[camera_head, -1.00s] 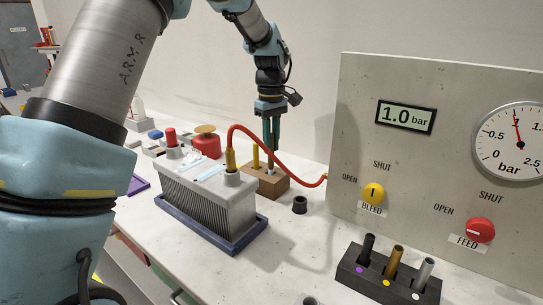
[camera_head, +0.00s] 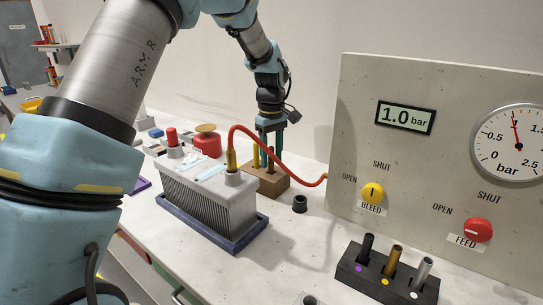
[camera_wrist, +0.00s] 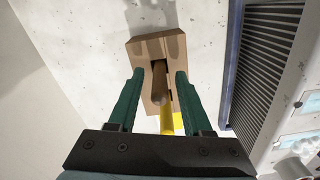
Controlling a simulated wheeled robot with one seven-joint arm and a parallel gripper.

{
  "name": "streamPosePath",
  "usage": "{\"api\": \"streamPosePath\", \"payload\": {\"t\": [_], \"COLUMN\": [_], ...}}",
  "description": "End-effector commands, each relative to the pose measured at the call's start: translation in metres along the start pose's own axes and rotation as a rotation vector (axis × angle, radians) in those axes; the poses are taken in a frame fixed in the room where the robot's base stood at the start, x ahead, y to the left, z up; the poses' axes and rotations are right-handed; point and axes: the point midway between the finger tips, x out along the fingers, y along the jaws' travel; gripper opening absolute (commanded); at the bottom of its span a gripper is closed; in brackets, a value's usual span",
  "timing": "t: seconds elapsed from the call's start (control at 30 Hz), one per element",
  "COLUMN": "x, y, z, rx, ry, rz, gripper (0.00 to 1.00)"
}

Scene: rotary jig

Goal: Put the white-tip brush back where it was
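A brown wooden block (camera_head: 268,182) stands on the bench behind the grey ribbed unit; it also shows in the wrist view (camera_wrist: 146,46). A brown-handled brush (camera_wrist: 159,82) stands in a slot of the block, between my fingers. A yellow handle (camera_wrist: 167,118) stands beside it in the block, also seen in the head view (camera_head: 256,156). No white tip is visible, so I cannot tell whether the brown one is the white-tip brush. My gripper (camera_wrist: 161,80) is low over the block, its green fingers apart either side of the brown handle, with gaps showing.
The ribbed unit (camera_head: 205,205) in a blue tray stands close by. A red hose (camera_head: 290,155) arcs from it past the block to the panel (camera_head: 450,130). A black cup (camera_head: 300,203) and a dark holder (camera_head: 385,275) with three rods stand in front.

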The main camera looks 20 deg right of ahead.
Motion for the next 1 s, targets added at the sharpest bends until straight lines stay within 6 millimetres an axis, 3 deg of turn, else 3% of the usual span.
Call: {"api": "streamPosePath", "payload": {"t": [0.37, 0.8, 1.0], "x": [-0.010, -0.095, -0.118], "y": [0.001, 0.001, 0.001], "z": [-0.001, -0.001, -0.001], "rx": [0.000, -0.001, -0.001], "ry": [0.002, 0.003, 0.002], "rz": [0.004, 0.004, 0.002], "gripper": [0.51, 0.51, 0.51]}}
